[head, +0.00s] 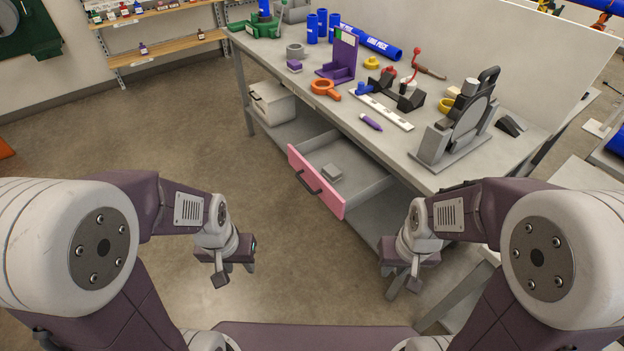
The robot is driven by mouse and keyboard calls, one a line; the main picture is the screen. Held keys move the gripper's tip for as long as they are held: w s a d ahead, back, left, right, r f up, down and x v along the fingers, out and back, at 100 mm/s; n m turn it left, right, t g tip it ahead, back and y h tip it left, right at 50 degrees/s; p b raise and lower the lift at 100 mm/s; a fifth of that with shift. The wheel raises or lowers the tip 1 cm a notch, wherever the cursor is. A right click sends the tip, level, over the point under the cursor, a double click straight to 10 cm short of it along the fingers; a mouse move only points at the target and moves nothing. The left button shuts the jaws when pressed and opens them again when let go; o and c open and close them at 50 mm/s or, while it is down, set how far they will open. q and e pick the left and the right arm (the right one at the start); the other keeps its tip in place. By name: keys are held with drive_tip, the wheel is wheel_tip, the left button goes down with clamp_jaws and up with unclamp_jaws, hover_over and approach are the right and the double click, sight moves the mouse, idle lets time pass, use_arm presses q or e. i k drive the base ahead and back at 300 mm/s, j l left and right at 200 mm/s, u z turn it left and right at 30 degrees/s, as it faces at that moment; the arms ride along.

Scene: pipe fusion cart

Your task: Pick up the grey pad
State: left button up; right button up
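The workbench (408,149) carries a purple holder (340,60), an orange ring tool (325,89), a purple marker (371,122), a white strip (384,111) and a grey clamp-like machine (462,123). A grey box (272,103) stands on the lower shelf. The floor left of the drawer is clear.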

sight(333, 173)
drive_tip(key=i+j+z, duration=0.35)
drive_tip(key=i+j, duration=0.15)
drive_tip(key=j, duration=0.2)
drive_tip(key=i+j+z, duration=0.15)
drive_tip(key=j, duration=0.25)
drive_tip(key=i+j+z, duration=0.15)
drive_tip(key=i+j, duration=0.15)
drive_tip(key=j, duration=0.15)
drive_tip(key=i+j+z, duration=0.15)
drive_tip(key=j, duration=0.3)
drive_tip(key=i+j+z, duration=0.2)
drive_tip(key=j, duration=0.3)
drive_tip(key=i+j+z, duration=0.15)
drive_tip(key=j, duration=0.3)
drive_tip(key=j+z, duration=0.15)
drive_tip(key=j, duration=0.35)
drive_tip(key=z, duration=1.4)
drive_tip(key=i+l+u, duration=0.15)
drive_tip(key=u, duration=0.3)
drive_tip(key=i+l+u, duration=0.1)
drive_tip(key=l+u, duration=0.3)
drive_tip(key=i+l+u, duration=0.1)
drive_tip(key=l+u, duration=0.15)
drive_tip(key=u, duration=0.2)
drive_tip(key=l+u, duration=0.65)
drive_tip(key=u, duration=0.2)
drive_tip(key=k+l+u, duration=0.1)
drive_tip(key=l+u, duration=0.3)
drive_tip(key=j, duration=0.1)
